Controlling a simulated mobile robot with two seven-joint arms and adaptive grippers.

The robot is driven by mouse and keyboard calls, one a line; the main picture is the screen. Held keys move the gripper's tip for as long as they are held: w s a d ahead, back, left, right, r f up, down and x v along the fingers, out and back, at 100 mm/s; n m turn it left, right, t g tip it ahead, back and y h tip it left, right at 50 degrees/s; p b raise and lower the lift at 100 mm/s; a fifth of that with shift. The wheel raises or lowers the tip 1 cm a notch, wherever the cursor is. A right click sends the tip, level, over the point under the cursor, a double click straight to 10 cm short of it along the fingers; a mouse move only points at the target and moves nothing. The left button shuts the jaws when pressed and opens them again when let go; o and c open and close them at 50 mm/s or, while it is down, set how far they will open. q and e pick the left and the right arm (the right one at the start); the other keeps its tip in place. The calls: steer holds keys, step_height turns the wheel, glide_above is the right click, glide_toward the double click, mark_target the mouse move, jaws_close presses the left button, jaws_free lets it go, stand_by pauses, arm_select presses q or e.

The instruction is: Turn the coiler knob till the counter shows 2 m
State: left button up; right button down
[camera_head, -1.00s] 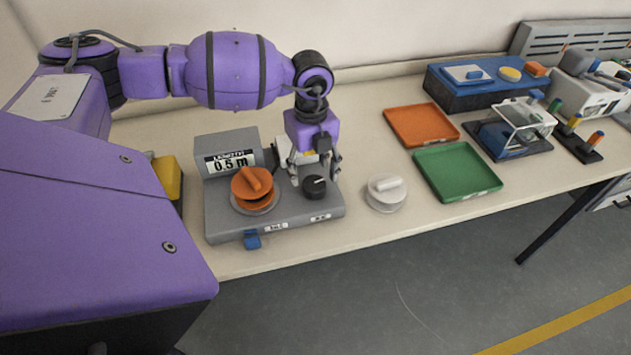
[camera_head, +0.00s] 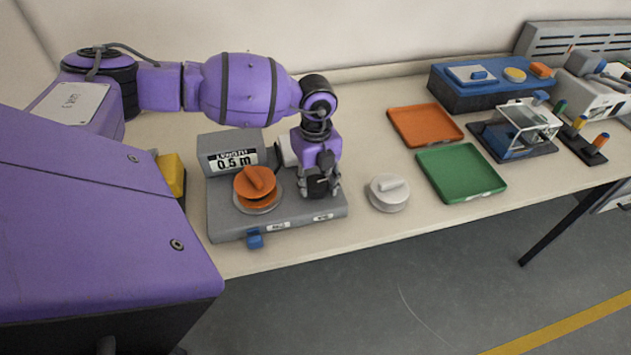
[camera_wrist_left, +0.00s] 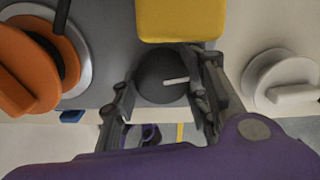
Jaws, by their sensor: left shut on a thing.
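The grey coiler (camera_head: 222,215) stands on the bench at the left. Its counter (camera_head: 234,161) reads 0.5 m. An orange spool (camera_head: 256,186) sits on the coiler's round plate. My left gripper (camera_head: 320,190) is over the coiler's right part and hides most of the knob in the head view. In the left wrist view the black knob (camera_wrist_left: 160,78) with a white pointer line lies between the fingers of my left gripper (camera_wrist_left: 163,92), which is shut on it. A yellow block (camera_wrist_left: 180,18) shows beside the knob there. My right gripper is not in view.
A white lidded spool (camera_head: 389,192) stands on the bench right of the coiler. Farther right are an orange tray (camera_head: 425,125), a green tray (camera_head: 461,172), a blue box (camera_head: 465,92) and a clear-covered device (camera_head: 520,130). The bench's front edge is close to the coiler.

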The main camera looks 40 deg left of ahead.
arm_select(q)
steer(key=shift+s+a+m, duration=0.1)
steer(key=shift+s+m, duration=0.05)
steer(key=shift+m, duration=0.15)
